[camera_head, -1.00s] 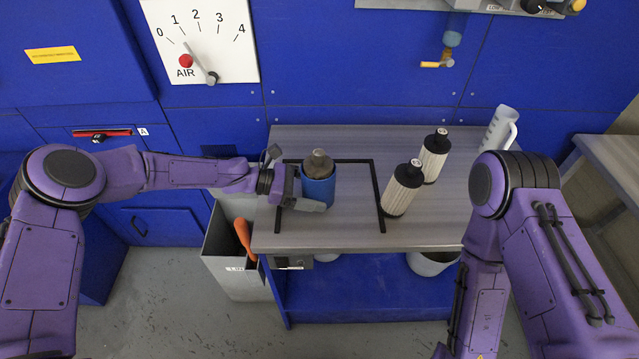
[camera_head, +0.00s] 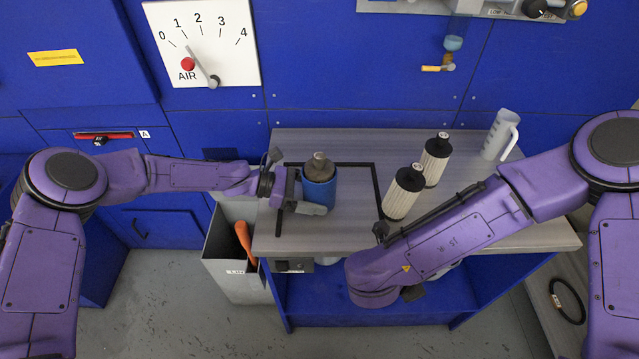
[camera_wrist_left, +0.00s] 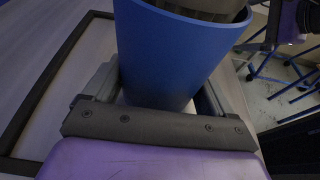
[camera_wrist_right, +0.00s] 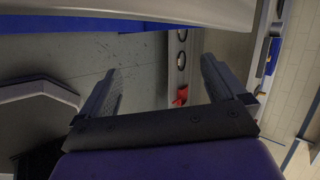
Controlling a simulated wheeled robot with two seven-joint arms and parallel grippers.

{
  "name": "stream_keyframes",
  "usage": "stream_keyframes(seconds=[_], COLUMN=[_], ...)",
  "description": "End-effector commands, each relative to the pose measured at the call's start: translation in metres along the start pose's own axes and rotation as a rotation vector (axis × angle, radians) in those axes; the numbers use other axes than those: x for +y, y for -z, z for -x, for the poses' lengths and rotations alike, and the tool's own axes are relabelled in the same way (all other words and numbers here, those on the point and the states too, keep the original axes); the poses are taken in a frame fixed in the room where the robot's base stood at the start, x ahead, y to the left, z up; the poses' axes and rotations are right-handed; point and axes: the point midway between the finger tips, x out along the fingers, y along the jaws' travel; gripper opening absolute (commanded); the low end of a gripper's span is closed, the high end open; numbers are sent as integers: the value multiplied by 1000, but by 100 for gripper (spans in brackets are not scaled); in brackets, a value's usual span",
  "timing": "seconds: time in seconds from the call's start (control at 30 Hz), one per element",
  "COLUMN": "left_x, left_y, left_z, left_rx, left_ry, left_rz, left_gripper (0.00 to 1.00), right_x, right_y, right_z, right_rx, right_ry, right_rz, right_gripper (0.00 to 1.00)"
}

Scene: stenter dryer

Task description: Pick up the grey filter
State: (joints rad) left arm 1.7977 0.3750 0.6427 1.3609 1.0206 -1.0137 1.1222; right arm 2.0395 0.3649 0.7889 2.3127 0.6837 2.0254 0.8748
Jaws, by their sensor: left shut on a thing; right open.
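A grey-brown filter (camera_head: 320,167) stands upright in a blue cup (camera_head: 319,190) on the bench, inside the black outline. Only its top shows above the cup rim; the rest is hidden. In the left wrist view the filter (camera_wrist_left: 205,8) is cut off by the top edge. My left gripper (camera_head: 304,195) is shut on the blue cup from the left, with a finger on each side. My right gripper (camera_wrist_right: 162,85) is open, with nothing between its fingers in the right wrist view. In the head view it is mostly hidden under my right forearm, at the bench's front edge.
Two white pleated filters with black caps (camera_head: 403,192) (camera_head: 435,160) stand right of the outline. A clear jug (camera_head: 500,135) stands at the back right. A grey bin (camera_head: 232,268) with an orange-handled thing (camera_head: 243,240) is left of the bench (camera_head: 345,232).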

Motion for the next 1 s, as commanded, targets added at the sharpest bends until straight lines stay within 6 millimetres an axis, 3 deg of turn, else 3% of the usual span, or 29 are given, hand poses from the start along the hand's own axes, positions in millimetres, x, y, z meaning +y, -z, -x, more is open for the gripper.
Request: stream_keyframes(seconds=[0.1, 0.13, 0.37, 0.5, 0.63, 0.83, 0.9, 1.0], left_x=[0, 0, 0, 0, 0, 0, 0, 0], left_y=[1, 1, 0, 0, 0, 1, 1, 1], left_z=[0, 0, 0, 0, 0, 0, 0, 0], left_rx=[1, 1, 0, 1, 1, 1, 1, 1], left_ry=[0, 0, 0, 0, 0, 1, 1, 1], left_rz=[0, 0, 0, 0, 0, 0, 0, 0], left_gripper=[68, 68, 68, 68, 68, 68, 68, 68], right_x=[-33, -35, -40, -45, -52, -62, -62, -54], right_y=[-36, -45, -134, -195, -242, -278, -281, -281], right_z=[61, 70, 118, 160, 205, 251, 255, 245], right_rx=[186, 225, 391, 472, 529, 575, 583, 585], right_ry=[6, 7, -47, -151, -279, -422, -442, -448], right_rz=[-525, -599, -943, -1147, -1302, -1423, -1436, -1439], right_gripper=[98, 98, 98, 98, 98, 98, 98, 98])
